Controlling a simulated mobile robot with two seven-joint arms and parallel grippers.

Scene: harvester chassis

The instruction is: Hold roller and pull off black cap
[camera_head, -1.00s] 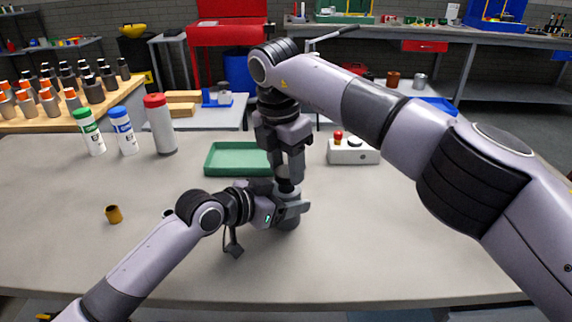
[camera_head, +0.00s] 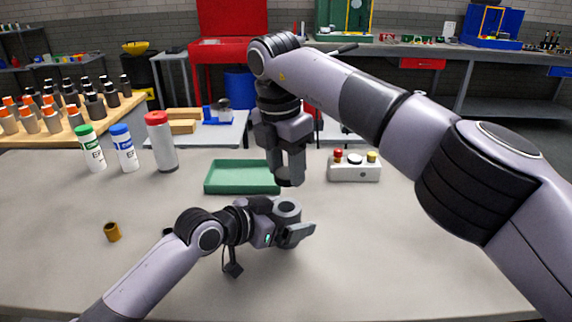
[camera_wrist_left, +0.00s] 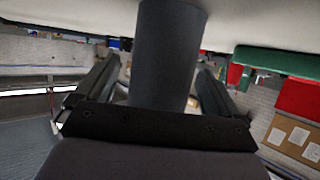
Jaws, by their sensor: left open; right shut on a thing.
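The roller (camera_head: 287,208) is a grey upright cylinder with an open, hollow top in the head view. It stands between the jaws of my left gripper (camera_head: 288,233). In the left wrist view the roller (camera_wrist_left: 170,50) is a dark cylinder between the spread fingers of my left gripper (camera_wrist_left: 157,75), with gaps on both sides, so that gripper is open. My right gripper (camera_head: 289,165) points down just above the roller and is shut on the black cap (camera_head: 289,182). The cap is apart from the roller. The roller's lower end is mostly hidden by the left gripper.
A green tray (camera_head: 225,189) lies behind the roller. A white button box (camera_head: 354,174) stands right of it. Three bottles, the nearest being white with a red cap (camera_head: 161,145), stand at the back left. The front right table is clear.

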